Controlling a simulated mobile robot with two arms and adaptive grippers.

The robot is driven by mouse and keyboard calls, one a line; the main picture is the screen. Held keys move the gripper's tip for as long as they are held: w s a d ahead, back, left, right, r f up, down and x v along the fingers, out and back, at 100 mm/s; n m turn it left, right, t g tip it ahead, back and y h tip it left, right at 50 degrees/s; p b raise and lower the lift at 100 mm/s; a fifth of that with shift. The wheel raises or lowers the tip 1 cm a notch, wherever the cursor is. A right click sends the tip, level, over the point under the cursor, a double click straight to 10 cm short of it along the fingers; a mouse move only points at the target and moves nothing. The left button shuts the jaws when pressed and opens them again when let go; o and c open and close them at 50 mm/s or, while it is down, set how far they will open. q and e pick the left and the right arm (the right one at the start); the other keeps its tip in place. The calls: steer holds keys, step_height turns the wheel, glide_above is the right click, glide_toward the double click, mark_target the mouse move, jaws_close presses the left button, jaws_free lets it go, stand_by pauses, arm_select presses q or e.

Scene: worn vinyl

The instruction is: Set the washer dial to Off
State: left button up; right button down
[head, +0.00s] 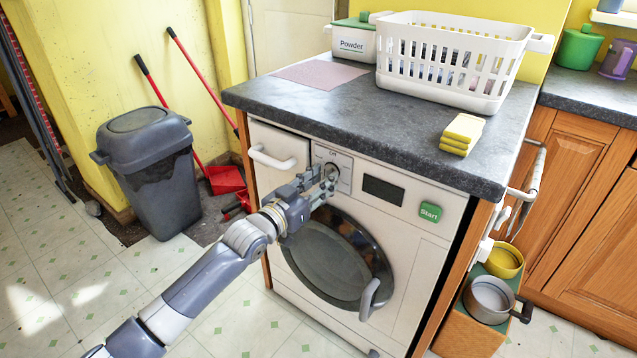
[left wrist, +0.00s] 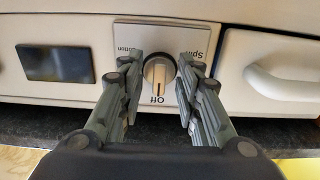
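The washer (head: 410,215) stands under a dark worktop, its round door closed. Its dial (head: 331,172) sits on a pale plate at the upper left of the front, partly covered by my fingers. In the left wrist view the dial (left wrist: 158,72) is a round knob with a light ridge. The ridge stands upright in the picture, in line with the "Off" label (left wrist: 157,99); I cannot tell which end is the pointer. "Cotton" and part of another word show beside it, upside down. My left gripper (head: 322,178) is open, one finger on each side of the dial, with gaps visible.
A drawer handle (head: 272,157) is left of the dial; a dark display (head: 383,189) and green Start button (head: 430,212) are right. A grey bin (head: 150,170) stands left.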

arm_select(q)
steer(key=v, duration=1.2)
steer(key=shift+f, duration=0.1)
stand_by(0.4)
